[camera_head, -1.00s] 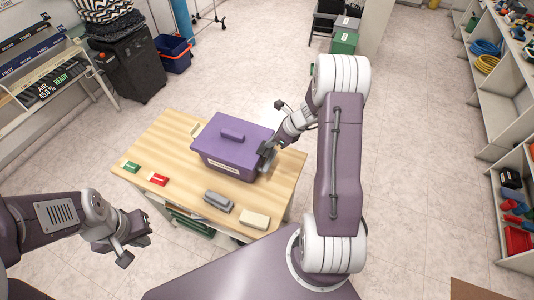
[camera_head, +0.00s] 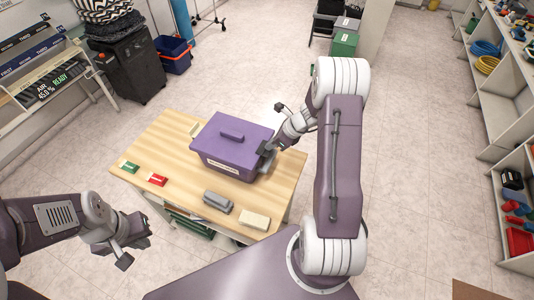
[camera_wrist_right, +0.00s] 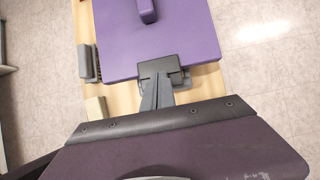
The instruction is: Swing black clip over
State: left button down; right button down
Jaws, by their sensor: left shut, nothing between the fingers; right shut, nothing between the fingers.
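A purple lidded box (camera_head: 226,147) with a handle and a pale front label stands on the wooden table. A black clip (camera_wrist_right: 159,67) sits at the box's side, over the lid's edge in the right wrist view. My right gripper (camera_head: 267,150) is shut and empty at that side of the box. In the right wrist view its grey fingers (camera_wrist_right: 156,92) reach up to the clip; I cannot tell whether they press on it. In the head view the gripper partly hides the clip. My left gripper (camera_head: 136,246) is shut and empty, off the table's near left side.
The wooden table (camera_head: 148,148) also holds a green piece (camera_head: 129,167), a red piece (camera_head: 157,180), a grey block (camera_head: 218,202) and a cream block (camera_head: 254,220) along its near side. Shelves (camera_head: 500,110) stand at the right. The floor between is clear.

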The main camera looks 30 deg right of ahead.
jog(key=shift+f, duration=0.25)
jog(key=shift+s+d+f+b, duration=0.15)
jog(key=shift+s+b, duration=0.1)
jog(key=shift+b, duration=0.1)
dwell(0.3)
jog(key=shift+s+d+f+b, duration=0.3)
jog(key=shift+s+d+b, duration=0.1)
jog(key=shift+s, duration=0.1)
jog(key=shift+s+d+f+b, duration=0.2)
jog(key=shift+f+b, duration=0.15)
jog(key=shift+f, duration=0.05)
jog(key=shift+s+d+f+b, duration=0.15)
jog(key=shift+s+f+b, duration=0.05)
jog(key=shift+f+b, duration=0.15)
dwell(0.4)
